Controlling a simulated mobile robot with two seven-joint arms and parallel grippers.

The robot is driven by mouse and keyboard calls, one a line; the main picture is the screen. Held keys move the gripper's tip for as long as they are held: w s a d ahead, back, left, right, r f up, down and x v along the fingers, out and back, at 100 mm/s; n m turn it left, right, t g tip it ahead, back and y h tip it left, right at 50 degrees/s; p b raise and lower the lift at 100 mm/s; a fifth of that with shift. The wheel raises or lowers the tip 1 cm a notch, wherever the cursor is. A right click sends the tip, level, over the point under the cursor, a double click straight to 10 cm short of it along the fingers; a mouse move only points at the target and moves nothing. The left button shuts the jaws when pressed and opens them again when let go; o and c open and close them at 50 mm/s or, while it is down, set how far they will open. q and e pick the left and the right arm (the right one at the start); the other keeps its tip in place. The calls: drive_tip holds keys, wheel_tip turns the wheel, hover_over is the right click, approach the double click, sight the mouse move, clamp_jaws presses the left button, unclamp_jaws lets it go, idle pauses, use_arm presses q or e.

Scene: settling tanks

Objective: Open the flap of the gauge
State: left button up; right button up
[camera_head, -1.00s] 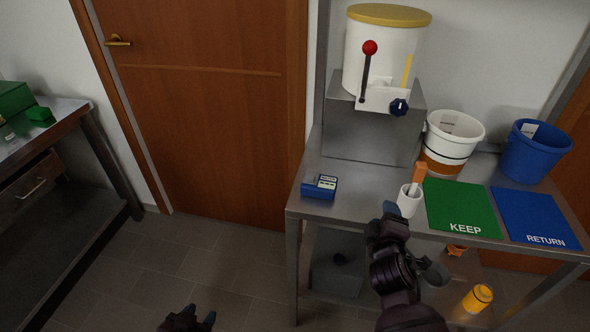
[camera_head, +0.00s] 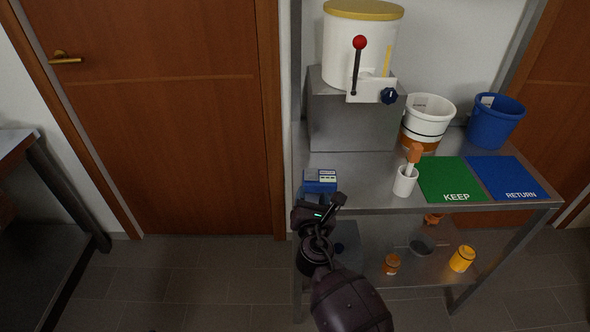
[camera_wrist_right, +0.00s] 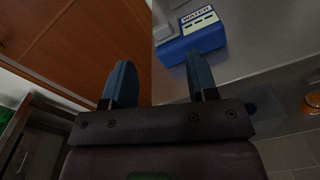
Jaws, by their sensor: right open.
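The gauge is a small blue box (camera_head: 320,181) with a pale printed label on top, at the front left corner of the metal table. It also shows in the right wrist view (camera_wrist_right: 192,45), where a light grey part sits at its left end. I cannot tell which part is the flap. My right gripper (camera_head: 318,199) is at the table's front edge, just in front of the gauge. In the right wrist view its two blue fingers (camera_wrist_right: 162,80) are apart with nothing between them; the gauge is beyond the right finger. My left gripper is out of view.
A white cup (camera_head: 405,182) with an orange-handled tool, a green KEEP mat (camera_head: 450,178) and a blue RETURN mat (camera_head: 507,176) lie to the right. A white dispenser (camera_head: 345,50) on a metal stand (camera_head: 350,120) rises behind. Orange jars (camera_head: 462,258) are on the lower shelf.

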sight(312, 175)
drive_tip(key=w+n, duration=0.1)
drive_tip(key=w, duration=0.2)
drive_tip(key=w+n+b, duration=0.1)
drive_tip(key=w, duration=0.1)
drive_tip(key=w+n, duration=0.1)
drive_tip(key=w, duration=0.2)
drive_tip(key=shift+w+d+n+b, duration=0.25)
drive_tip(key=shift+w+n+b, duration=0.1)
drive_tip(key=shift+n, duration=0.05)
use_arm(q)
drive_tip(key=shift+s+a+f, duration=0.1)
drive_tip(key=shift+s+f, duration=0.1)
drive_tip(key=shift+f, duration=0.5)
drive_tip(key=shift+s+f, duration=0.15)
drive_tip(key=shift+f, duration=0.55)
use_arm(e)
drive_tip(key=shift+w, duration=1.05)
drive_tip(key=shift+r, duration=0.1)
